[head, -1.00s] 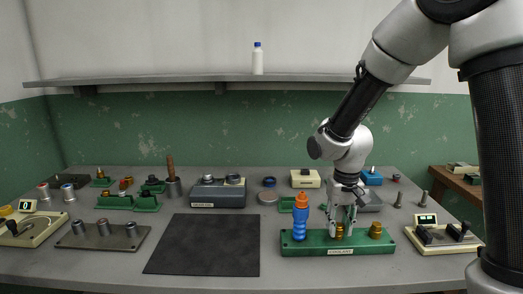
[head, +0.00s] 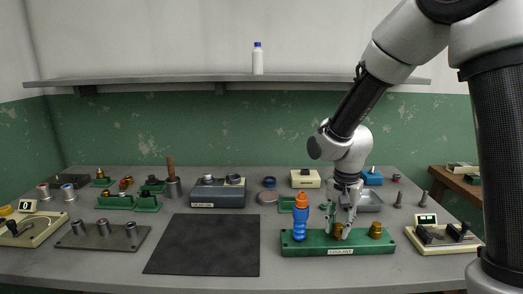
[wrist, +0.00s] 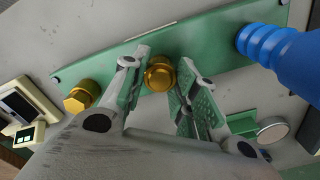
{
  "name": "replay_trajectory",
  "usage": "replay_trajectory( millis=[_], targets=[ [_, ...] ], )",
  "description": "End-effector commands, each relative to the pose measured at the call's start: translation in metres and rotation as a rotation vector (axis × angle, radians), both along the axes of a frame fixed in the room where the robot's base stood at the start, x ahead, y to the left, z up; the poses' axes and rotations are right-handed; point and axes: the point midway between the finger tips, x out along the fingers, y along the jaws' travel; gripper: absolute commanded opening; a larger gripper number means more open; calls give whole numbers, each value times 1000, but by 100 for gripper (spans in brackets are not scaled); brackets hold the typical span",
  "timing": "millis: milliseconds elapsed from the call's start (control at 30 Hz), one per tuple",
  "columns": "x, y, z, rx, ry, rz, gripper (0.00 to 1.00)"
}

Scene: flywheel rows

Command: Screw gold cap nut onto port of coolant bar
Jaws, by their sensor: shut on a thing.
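The green coolant bar (head: 290,249) lies near the table's front edge with its label facing front. My gripper (head: 341,233) points down over the bar's middle and is shut on a gold cap nut (wrist: 160,76) there. The nut sits between the two fingertips at the bar; its threads are hidden, so I cannot tell how far it is seated. A second gold cap (head: 376,230) stands on the bar's right end and shows at left in the wrist view (wrist: 81,97). A blue bottle with an orange top (head: 300,220) stands upright at the bar's left end.
A black mat (head: 205,245) lies left of the bar. A cream device with a green display (head: 440,236) stands to its right. Green holders and grey blocks fill the table's left and back.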

Motion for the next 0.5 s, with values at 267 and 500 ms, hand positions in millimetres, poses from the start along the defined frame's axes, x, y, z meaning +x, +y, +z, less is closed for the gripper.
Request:
replay_trajectory(
  millis=[267, 500],
  targets=[
    [0, 0, 0, 0, -1, -215, 8],
    [0, 0, 0, 0, -1, -235, 8]
  ],
)
